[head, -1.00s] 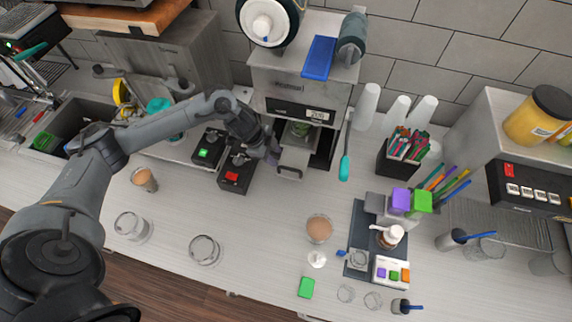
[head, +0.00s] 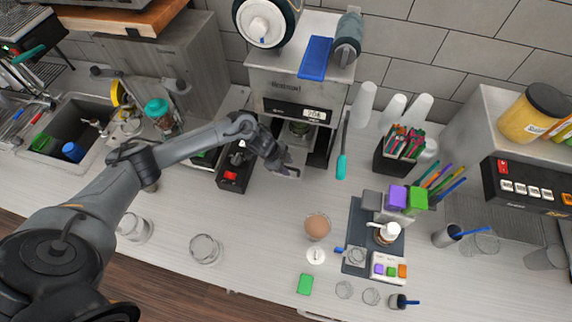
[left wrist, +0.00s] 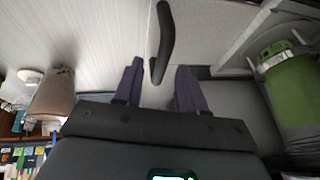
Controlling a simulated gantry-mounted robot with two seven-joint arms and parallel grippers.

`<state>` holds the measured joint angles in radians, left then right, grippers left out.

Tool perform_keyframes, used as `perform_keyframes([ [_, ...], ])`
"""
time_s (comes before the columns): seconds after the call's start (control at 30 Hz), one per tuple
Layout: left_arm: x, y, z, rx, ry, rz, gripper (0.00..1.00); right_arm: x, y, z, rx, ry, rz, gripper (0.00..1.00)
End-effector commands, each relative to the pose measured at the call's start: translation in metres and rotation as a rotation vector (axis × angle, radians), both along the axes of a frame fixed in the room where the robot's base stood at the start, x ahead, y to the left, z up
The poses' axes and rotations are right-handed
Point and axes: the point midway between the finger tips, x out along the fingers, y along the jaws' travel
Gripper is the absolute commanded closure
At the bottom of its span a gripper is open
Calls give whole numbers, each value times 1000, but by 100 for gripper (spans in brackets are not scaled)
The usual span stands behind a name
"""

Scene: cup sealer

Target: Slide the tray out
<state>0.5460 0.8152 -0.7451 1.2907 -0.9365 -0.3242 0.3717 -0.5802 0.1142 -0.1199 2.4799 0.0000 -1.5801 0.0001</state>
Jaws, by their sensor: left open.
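The cup sealer (head: 297,80) stands at the back centre with its slot facing front. Its grey tray (head: 294,155) shows at the slot, with a green cup (head: 300,128) on it. My left gripper (head: 291,170) is at the tray's front edge and covers most of the handle in the head view. In the left wrist view, my left gripper (left wrist: 160,83) is open, with the dark curved handle (left wrist: 165,40) between and just beyond its fingertips. I cannot tell whether they touch. The green cup also shows at right there (left wrist: 292,88). My right gripper is not in view.
A black box with a red button (head: 232,175) stands left of the tray, under my left forearm. A turquoise-ended spatula (head: 342,160) hangs at the sealer's right. The counter in front of the tray is clear up to a brown-filled cup (head: 317,227).

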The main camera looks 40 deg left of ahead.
Motion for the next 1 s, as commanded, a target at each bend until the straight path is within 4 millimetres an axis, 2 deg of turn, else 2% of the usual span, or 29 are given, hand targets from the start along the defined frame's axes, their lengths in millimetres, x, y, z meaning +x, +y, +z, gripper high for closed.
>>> perform_keyframes([
  [0.2, 0, 0, 0, -1, 0, 0, 60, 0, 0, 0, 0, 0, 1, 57],
  [0.47, 0, 0, 0, -1, 0, 0, 98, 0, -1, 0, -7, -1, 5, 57],
  [0.5, 0, 0, 0, -1, 0, 0, 100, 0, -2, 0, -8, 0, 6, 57],
  [0.83, 1, -1, 0, -1, -1, -1, 100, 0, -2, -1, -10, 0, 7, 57],
  [1.0, 13, -20, -1, -4, -4, -24, 100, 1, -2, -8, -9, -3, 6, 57],
])
